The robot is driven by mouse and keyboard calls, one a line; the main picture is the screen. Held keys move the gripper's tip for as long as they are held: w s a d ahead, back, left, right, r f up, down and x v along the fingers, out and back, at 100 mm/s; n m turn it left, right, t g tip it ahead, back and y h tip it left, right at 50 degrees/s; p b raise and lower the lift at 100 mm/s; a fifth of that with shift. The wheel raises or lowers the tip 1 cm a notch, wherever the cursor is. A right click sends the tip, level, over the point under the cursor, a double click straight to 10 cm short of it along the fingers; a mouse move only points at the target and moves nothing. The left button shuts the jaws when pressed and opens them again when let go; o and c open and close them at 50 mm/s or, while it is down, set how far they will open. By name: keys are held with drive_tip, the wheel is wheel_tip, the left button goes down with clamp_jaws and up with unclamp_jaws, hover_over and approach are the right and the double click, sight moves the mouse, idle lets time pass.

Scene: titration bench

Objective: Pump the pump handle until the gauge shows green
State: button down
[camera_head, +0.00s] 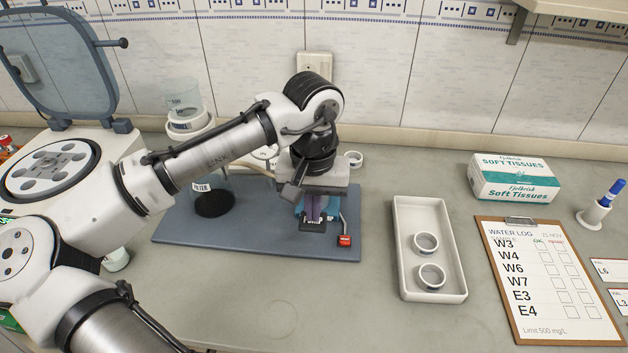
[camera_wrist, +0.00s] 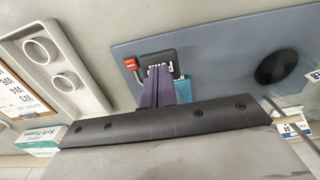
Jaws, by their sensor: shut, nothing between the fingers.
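My gripper (camera_head: 312,217) is shut and empty, pointing down over the right part of the blue-grey base board (camera_head: 270,240). A small red part (camera_head: 344,240) sits beside the block, also in the wrist view (camera_wrist: 131,64). I cannot make out the pump handle for certain; my gripper covers much of that spot. A round white dial (camera_head: 265,152), probably the gauge, is partly hidden behind my arm, its reading not visible.
A white tray (camera_head: 402,270) with two rings lies right of the board, then a tissue box (camera_head: 515,178) and a clipboard (camera_head: 549,280). The bench front centre is clear.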

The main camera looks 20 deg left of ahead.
wheel_tip(320, 180, up, 8)
drive_tip(key=p, duration=0.6)
drive_tip(key=shift+f+p, duration=0.2)
drive_tip(key=shift+p, duration=0.15)
drive_tip(key=shift+f+b, duration=2.3)
drive_tip(key=shift+f, duration=1.5)
drive_tip(key=shift+r, duration=0.1)
wheel_tip(320, 180, up, 8)
drive_tip(key=p, duration=0.7)
drive_tip(key=shift+f, duration=0.25)
